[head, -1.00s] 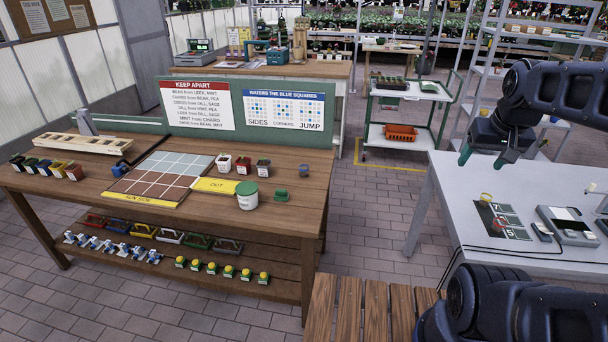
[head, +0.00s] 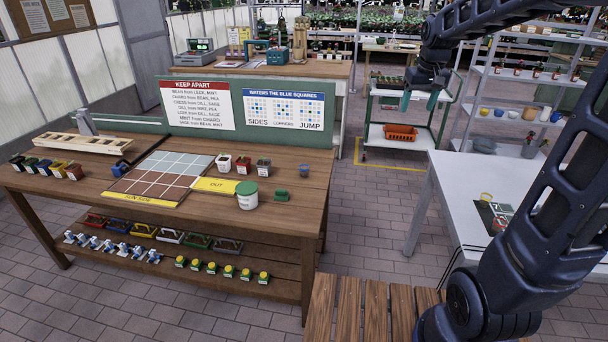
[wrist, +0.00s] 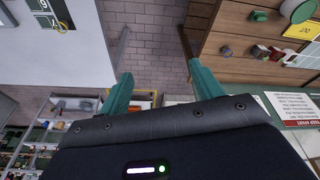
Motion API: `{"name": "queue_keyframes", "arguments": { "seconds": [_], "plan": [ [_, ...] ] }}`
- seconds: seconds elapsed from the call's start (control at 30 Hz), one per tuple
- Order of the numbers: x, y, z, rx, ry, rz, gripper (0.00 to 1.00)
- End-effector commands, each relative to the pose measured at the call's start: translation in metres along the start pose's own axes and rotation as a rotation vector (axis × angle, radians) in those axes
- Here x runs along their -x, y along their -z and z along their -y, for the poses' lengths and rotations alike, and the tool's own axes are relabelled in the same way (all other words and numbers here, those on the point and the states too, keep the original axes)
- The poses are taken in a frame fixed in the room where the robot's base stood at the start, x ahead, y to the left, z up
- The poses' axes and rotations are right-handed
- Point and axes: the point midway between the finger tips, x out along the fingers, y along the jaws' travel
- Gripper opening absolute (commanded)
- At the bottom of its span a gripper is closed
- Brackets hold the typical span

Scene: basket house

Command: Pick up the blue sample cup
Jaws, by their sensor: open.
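Other small blue cups (head: 498,112) stand on the grey rack at the right, and I cannot tell which one is the sample cup. My gripper (head: 419,100) is open and empty, held high between the two tables and apart from every cup. Its green fingers are spread in the wrist view (wrist: 160,70).
The wooden table (head: 75,190) holds a grid board, several small pots and a white tub with a green lid (head: 247,195). A slatted bench (head: 345,305) is at the front. A trolley with an orange crate (head: 401,132) stands behind. Open floor lies between the tables.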

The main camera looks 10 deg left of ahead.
Motion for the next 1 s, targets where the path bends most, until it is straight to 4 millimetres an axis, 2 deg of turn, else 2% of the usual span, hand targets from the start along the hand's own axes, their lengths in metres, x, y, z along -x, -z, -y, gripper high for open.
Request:
{"name": "queue_keyframes", "arguments": {
  "seconds": [0.03, 0.2, 0.5, 0.77, 1.0],
  "plan": [
    [-0.009, 0.015, 0.006, 0.019, 0.005, 0.011, 0.65],
    [-0.035, 0.061, 0.028, 0.076, 0.017, 0.038, 0.65],
    [-0.095, 0.134, 0.076, 0.178, 0.037, 0.085, 0.65],
    [-0.16, 0.185, 0.128, 0.267, 0.053, 0.125, 0.65],
    [-0.228, 0.22, 0.183, 0.348, 0.067, 0.163, 0.65]
  ]
}}
